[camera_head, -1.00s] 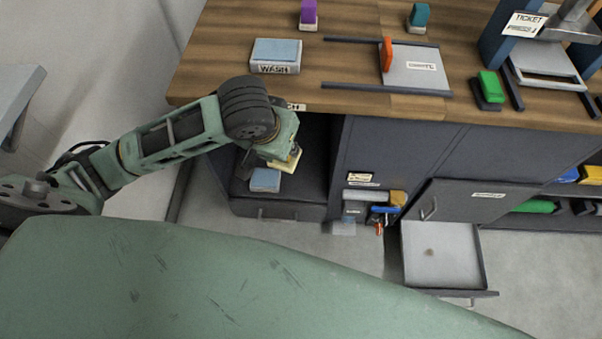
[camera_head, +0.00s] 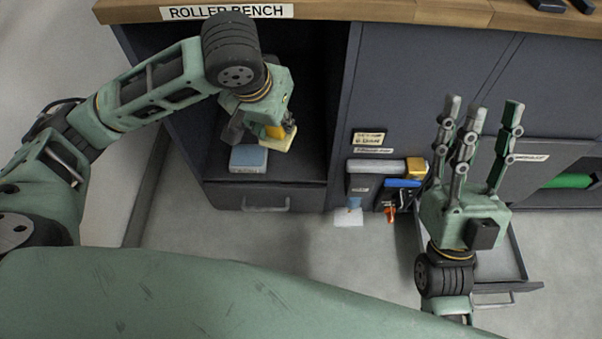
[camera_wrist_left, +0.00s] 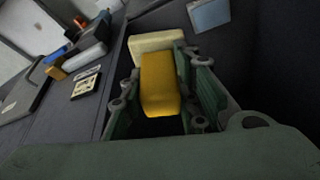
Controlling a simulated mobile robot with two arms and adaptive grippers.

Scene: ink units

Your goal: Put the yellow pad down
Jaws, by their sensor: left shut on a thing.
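The yellow pad (camera_head: 280,142) has a yellow handle and a pale cream face. My left gripper (camera_head: 262,128) is shut on it, inside the open bay under the bench. In the left wrist view, the yellow handle (camera_wrist_left: 160,85) lies between the fingers (camera_wrist_left: 165,98) and the cream face is beyond it. The pad appears above the bay floor (camera_head: 300,168); whether it touches anything is unclear. My right gripper (camera_head: 482,112) is open and empty at the right, fingers pointing up.
A blue block (camera_head: 249,158) sits on the bay floor, just left of the pad; it also shows in the left wrist view (camera_wrist_left: 208,14). Right of the bay, a holder (camera_head: 372,167) with small tools is on the cabinet front. An open drawer (camera_head: 515,262) lies behind my right gripper.

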